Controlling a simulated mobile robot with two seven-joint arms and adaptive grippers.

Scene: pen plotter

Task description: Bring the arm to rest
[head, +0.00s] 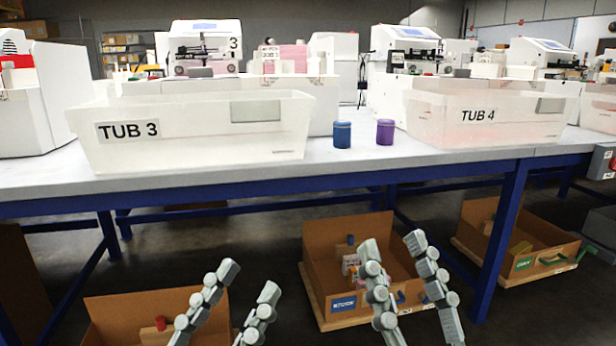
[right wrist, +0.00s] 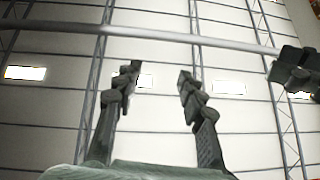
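My left gripper (head: 248,285) is at the bottom of the head view, its two fingers apart with nothing between them. My right gripper (head: 393,250) is to its right, also with fingers apart and empty. Both are in front of and below the table's front edge, pointing up in the picture. In the right wrist view the right gripper (right wrist: 158,80) shows two spread fingers against the ceiling, with nothing between them. Part of what looks like my other gripper (right wrist: 295,72) shows at that view's right edge.
The table (head: 250,180) carries TUB 3 (head: 200,150), TUB 4 (head: 480,135), a blue jar (head: 342,135), a purple jar (head: 385,132) and plotter machines (head: 205,48). Below it are cardboard boxes, one (head: 325,255) behind my right gripper, another (head: 110,310) at left, another (head: 480,225) at right.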

